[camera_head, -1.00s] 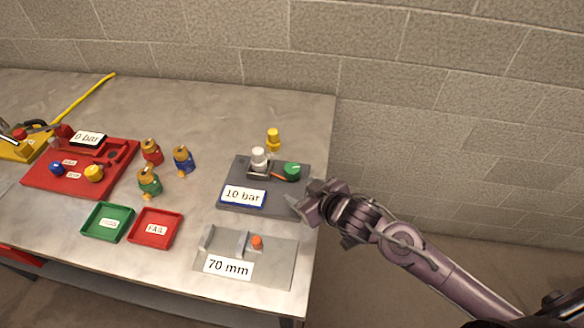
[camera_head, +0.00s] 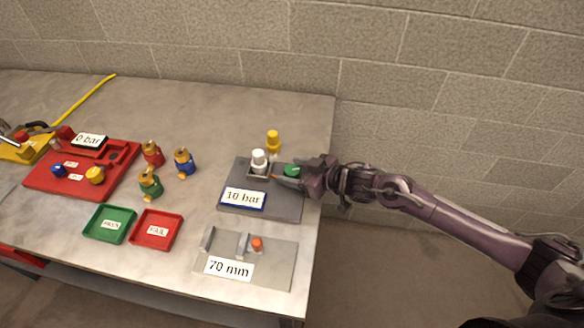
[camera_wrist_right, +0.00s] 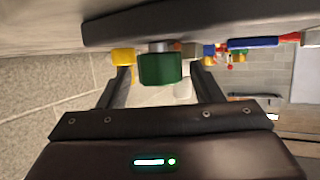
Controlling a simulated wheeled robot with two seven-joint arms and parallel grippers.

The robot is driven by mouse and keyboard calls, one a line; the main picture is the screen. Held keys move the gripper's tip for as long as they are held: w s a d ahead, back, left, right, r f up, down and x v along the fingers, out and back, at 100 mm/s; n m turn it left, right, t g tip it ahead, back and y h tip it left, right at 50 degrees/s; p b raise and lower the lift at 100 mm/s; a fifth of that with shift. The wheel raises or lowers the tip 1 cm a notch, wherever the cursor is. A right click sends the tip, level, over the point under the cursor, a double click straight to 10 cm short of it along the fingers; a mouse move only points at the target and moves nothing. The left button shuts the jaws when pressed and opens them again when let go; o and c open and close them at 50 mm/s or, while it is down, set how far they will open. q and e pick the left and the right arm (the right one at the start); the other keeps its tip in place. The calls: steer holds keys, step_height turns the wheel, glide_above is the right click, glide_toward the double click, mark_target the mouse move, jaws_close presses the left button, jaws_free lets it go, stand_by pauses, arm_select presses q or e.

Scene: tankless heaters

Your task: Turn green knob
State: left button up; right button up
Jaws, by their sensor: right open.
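The green knob (camera_head: 291,170) sits on the right part of the grey panel (camera_head: 262,203) and is partly hidden by my right gripper (camera_head: 302,178) in the head view. In the right wrist view the green knob (camera_wrist_right: 161,68) lies between the two open fingers of my right gripper (camera_wrist_right: 162,80), with gaps on both sides. Whether either finger touches it cannot be told. My left gripper is not clearly in view.
The grey panel also bears a white fitting (camera_head: 259,160) and a "10 bar" display (camera_head: 243,198). A yellow fitting (camera_head: 273,140) stands behind it. A "70 mm" plate (camera_head: 275,268) lies in front. Green (camera_head: 96,235) and red (camera_head: 143,243) trays and several fittings stand left.

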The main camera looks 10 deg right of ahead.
steer(key=shift+w+a+f, duration=0.15)
steer(key=shift+w+a, duration=0.1)
steer(key=shift+a, duration=0.05)
steer(key=shift+c, duration=0.5)
steer(key=c, duration=0.9)
